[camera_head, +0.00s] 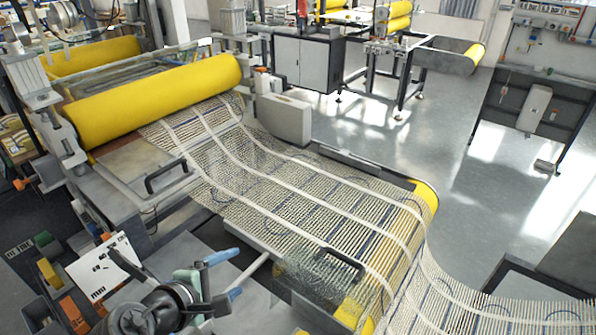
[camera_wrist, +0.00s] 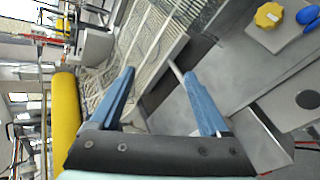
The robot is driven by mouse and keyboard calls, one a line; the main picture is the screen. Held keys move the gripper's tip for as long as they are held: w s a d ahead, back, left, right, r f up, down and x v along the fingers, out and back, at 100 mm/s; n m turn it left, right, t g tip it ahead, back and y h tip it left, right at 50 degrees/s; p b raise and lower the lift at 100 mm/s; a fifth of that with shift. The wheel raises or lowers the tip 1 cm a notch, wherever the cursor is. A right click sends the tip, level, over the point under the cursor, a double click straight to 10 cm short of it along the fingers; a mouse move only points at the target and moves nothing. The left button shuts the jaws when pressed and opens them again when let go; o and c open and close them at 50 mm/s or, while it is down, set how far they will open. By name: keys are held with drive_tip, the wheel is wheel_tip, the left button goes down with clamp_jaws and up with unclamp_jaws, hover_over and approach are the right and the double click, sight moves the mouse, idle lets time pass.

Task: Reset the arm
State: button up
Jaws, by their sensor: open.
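My gripper (camera_head: 238,272) is at the lower left in the head view, in front of the laminating machine. Its two blue fingers stand apart with nothing between them. In the wrist view my gripper (camera_wrist: 160,74) is open and empty, with the machine's edge and the grey surface beyond the fingertips. The arm is folded low near the bottom edge; most of its links are out of view. The mesh (camera_head: 290,190) runs from the yellow roller (camera_head: 155,92) over the table to the lower right, clear of the gripper.
Black handles (camera_head: 166,176) stick up near the mesh. A white sign (camera_head: 104,268) and coloured boxes stand left of my arm. A yellow knob (camera_wrist: 269,15) shows at the wrist view's upper right. Open floor (camera_head: 440,140) lies beyond the machine.

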drive_tip(key=w+d+r+m+t+y, duration=0.1)
drive_tip(key=d+r+m+t, duration=0.15)
drive_tip(key=r, duration=0.85)
drive_tip(key=w+d+r+m+t+y, duration=0.15)
drive_tip(key=r+m+t, duration=0.25)
drive_tip(key=r, duration=0.6)
drive_tip(key=w+d+r+m+t+y, duration=0.1)
drive_tip(key=d+r+m+t+y, duration=0.2)
drive_tip(key=r, duration=0.8)
drive_tip(key=s+d+r+m+t, duration=0.3)
drive_tip(key=s+r+t, duration=0.1)
drive_tip(key=s+r, duration=0.4)
drive_tip(key=s+d+r+m+t, duration=0.3)
drive_tip(key=s+r, duration=0.5)
drive_tip(key=r, duration=0.4)
drive_tip(key=shift+s+r+m+t+h, duration=0.15)
drive_tip(key=shift+r+m+t+h, duration=0.2)
drive_tip(key=shift+m, duration=0.3)
drive_tip(key=shift+f, duration=0.15)
